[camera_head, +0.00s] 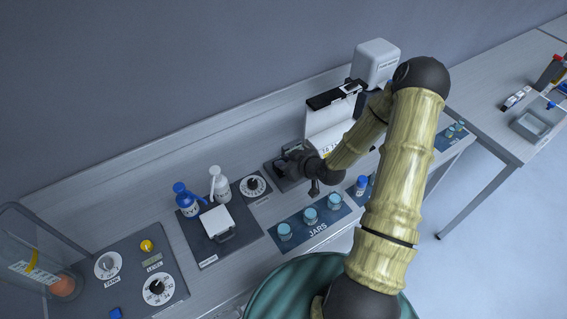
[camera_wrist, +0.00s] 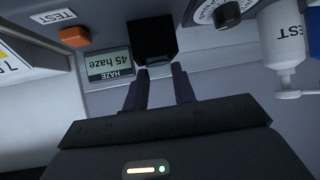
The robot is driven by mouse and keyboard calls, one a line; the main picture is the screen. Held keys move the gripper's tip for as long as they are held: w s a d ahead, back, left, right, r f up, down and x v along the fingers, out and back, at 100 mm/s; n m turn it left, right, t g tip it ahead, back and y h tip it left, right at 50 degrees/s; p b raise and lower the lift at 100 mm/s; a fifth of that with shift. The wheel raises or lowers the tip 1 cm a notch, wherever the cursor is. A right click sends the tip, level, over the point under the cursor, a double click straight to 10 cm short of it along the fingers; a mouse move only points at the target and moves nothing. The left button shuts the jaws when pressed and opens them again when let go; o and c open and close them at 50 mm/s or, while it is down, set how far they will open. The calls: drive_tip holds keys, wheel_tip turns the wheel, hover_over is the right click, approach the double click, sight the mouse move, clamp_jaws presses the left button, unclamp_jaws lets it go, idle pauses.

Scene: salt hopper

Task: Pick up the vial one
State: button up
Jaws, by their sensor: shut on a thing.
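My gripper (camera_wrist: 160,72) reaches forward in the wrist view, with its two dark fingers closed on a small pale glassy piece (camera_wrist: 160,71). That piece looks like the vial, but only a sliver shows and no label can be read. It is right in front of a black block (camera_wrist: 154,36) on the haze meter, whose display (camera_wrist: 109,65) reads "45 haze". I cannot tell whether the vial touches the block. In the head view my gripper (camera_head: 290,157) is at the dark haze meter (camera_head: 278,170), and my wrist hides the vial.
Several small vials (camera_head: 454,129) stand on a dark mat at the right. Lidded jars (camera_head: 310,215) stand on the JARS mat in front. Pump bottles (camera_head: 219,184) and a white-topped device (camera_head: 216,220) are left. An open white box (camera_head: 328,118) stands behind my gripper.

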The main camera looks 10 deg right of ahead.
wheel_tip(320, 180, up, 10)
drive_tip(key=b, duration=0.1)
drive_tip(key=shift+b, duration=0.35)
drive_tip(key=shift+w+f, duration=0.1)
idle(0.6)
